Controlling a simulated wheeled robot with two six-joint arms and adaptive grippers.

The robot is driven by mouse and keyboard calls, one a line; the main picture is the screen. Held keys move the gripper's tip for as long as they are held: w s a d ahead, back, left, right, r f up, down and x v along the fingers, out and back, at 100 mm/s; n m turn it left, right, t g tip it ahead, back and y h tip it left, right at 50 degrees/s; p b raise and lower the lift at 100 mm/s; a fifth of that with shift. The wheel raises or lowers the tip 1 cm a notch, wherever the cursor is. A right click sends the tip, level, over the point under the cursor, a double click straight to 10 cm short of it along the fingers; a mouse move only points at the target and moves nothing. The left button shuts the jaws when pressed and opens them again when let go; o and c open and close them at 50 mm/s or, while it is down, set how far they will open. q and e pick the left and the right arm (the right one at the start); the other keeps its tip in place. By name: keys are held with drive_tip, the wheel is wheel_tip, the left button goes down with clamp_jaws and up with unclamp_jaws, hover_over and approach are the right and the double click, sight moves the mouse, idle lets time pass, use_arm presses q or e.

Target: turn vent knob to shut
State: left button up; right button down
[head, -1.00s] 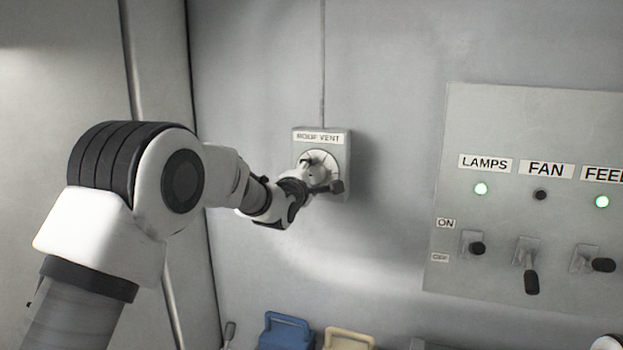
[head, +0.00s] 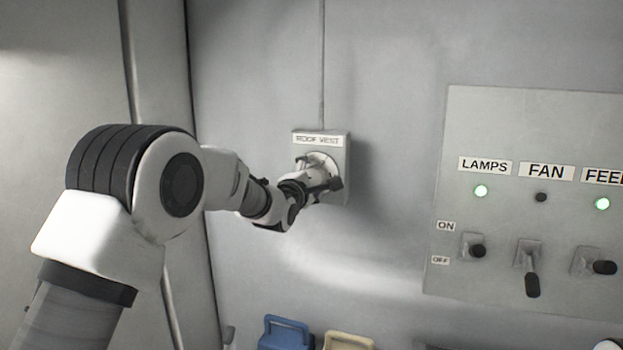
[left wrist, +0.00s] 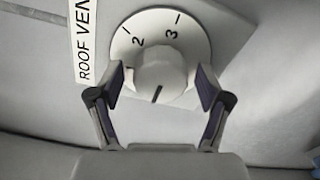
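The roof vent knob is a pale round knob (left wrist: 160,72) on a white dial (left wrist: 198,36) marked with numbers, 2 and 3 being readable. A dark line on the knob points toward the bottom of the left wrist view, away from the 2 and 3. The dial sits on a grey box labelled ROOF VENT (head: 338,152) on the wall. My left gripper (left wrist: 160,82) is open, with one finger on each side of the knob and a visible gap on both sides. In the head view the left gripper (head: 325,175) covers much of the dial.
A switch panel (head: 450,180) with LAMPS, FAN and FEED labels and levers is on the wall at the right. A blue-handled item (head: 287,332) and a cream one (head: 347,340) stand below. The wall between is clear.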

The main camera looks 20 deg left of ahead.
use_arm(q)
drive_tip(key=s, duration=1.2)
drive_tip(key=shift+a, duration=0.2)
drive_tip(key=shift+f, duration=0.1)
